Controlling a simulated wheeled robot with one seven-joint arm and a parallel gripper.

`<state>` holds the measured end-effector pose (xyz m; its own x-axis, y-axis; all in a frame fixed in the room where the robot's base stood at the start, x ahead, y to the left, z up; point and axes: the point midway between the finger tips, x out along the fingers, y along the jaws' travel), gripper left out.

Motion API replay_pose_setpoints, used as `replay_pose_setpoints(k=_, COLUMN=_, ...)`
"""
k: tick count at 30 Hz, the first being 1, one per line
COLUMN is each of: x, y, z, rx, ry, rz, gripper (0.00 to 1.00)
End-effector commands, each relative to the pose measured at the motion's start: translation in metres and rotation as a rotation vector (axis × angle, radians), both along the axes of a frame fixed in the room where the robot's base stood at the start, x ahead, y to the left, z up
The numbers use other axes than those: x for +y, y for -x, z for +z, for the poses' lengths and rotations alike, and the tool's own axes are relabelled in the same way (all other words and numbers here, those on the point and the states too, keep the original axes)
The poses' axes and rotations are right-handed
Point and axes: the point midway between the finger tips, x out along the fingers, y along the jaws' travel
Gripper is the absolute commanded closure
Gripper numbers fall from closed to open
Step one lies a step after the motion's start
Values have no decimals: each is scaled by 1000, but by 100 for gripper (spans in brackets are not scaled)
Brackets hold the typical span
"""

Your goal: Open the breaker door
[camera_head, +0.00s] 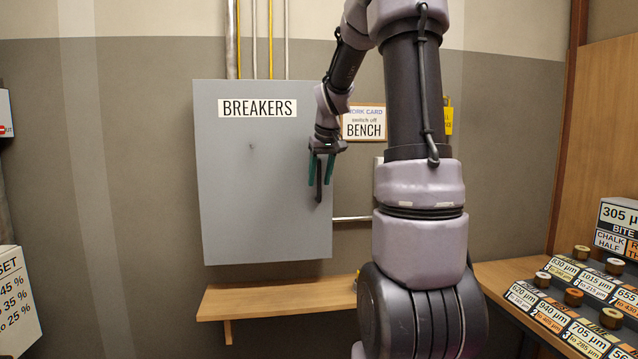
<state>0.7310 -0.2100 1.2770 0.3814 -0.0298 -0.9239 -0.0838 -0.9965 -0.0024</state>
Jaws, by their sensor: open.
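The breaker door (240,200) is a flat grey panel labelled "BREAKERS", shut on the wall at centre left. A dark vertical handle (319,186) shows near its right edge. My gripper (321,178) points down in front of that edge, with its two teal fingers open. In the picture one finger lies on each side of the handle. I cannot tell whether they touch it or how far in front of it they are. The handle's upper part is hidden by my gripper.
A wooden shelf (270,300) runs below the door. Conduits (254,40) rise above it. A "BENCH" work card (364,122) hangs to the right, partly behind my arm. A bench with labelled blocks and knobs (575,297) stands at right.

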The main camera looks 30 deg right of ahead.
Motion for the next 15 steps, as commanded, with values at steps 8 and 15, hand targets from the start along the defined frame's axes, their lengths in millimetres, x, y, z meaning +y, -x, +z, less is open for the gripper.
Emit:
replay_pose_setpoints(k=8, x=-1, y=-6, z=-16, rx=0, ry=0, rz=0, gripper=53)
replay_pose_setpoints(k=15, x=0, y=-6, z=-16, rx=0, ry=0, rz=0, gripper=64)
